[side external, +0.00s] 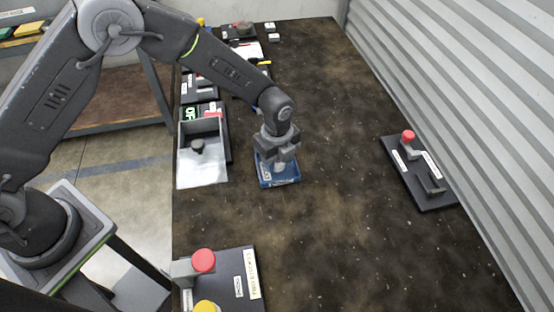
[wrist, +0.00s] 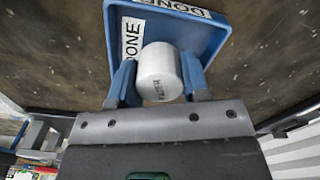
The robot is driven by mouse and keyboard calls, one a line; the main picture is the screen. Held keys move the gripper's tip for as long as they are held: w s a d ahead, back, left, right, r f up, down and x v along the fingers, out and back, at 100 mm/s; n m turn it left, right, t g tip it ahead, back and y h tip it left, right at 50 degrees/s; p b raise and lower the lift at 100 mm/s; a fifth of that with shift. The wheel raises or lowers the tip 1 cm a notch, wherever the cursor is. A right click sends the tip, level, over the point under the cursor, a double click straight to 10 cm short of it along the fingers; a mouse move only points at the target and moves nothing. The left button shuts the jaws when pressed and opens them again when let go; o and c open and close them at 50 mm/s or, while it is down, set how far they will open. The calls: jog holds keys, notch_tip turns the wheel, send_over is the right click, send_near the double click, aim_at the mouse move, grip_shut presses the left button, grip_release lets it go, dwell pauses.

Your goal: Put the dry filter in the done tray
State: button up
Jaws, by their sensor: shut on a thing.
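The dry filter (wrist: 160,72) is a white-grey cylinder with dark lettering, partly readable in the wrist view. My gripper (wrist: 158,90) is shut on it, with a blue finger on either side. The blue done tray (wrist: 218,28) has white labels reading DONE and lies behind the filter in the wrist view. In the side view my gripper (side external: 279,163) points down over the done tray (side external: 266,183), with the pale filter (side external: 281,167) low at the tray. I cannot tell whether the filter touches the tray floor.
A grey box (side external: 202,130) with a pale front and a dark knob inside stands just left of the tray. A board with a red knob (side external: 408,136) lies at the right, another (side external: 203,261) at the front. The table between is clear.

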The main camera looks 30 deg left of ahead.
jog(key=shift+f, duration=0.5)
jog(key=shift+f, duration=0.1)
jog(key=o, duration=0.7)
notch_tip(320, 180, up, 12)
jog(key=shift+r, duration=0.2)
